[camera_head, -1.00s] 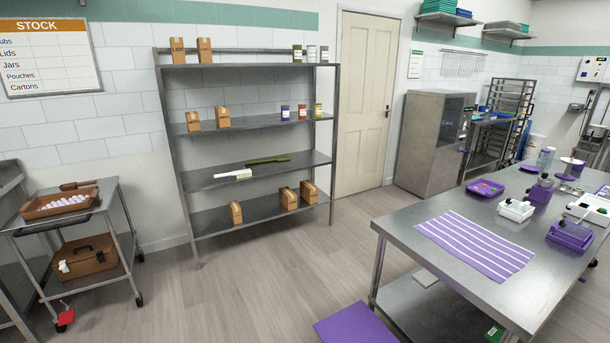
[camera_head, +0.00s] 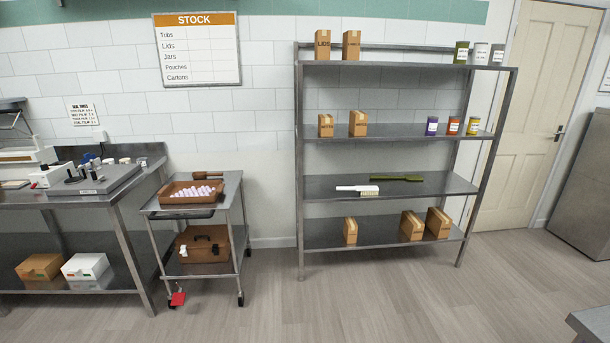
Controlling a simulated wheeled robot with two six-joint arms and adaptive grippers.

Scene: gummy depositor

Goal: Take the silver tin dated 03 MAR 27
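Several tins stand on the steel shelving unit (camera_head: 400,129). On its top board, at the right end, are a green tin (camera_head: 461,52), a white or silver tin (camera_head: 480,53) and a grey tin (camera_head: 497,54). On the second board stand a purple tin (camera_head: 432,126), an orange-red tin (camera_head: 453,125) and a yellow tin (camera_head: 473,124). The labels are too small for any date to be read, so I cannot tell which tin reads 03 MAR 27. Neither of my grippers is in view.
A trolley (camera_head: 222,205) with a brown tray and a brown case stands left of the shelves. A steel bench (camera_head: 112,205) is at the far left. The floor (camera_head: 380,305) before the shelves is clear. A table corner (camera_head: 592,322) shows at lower right.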

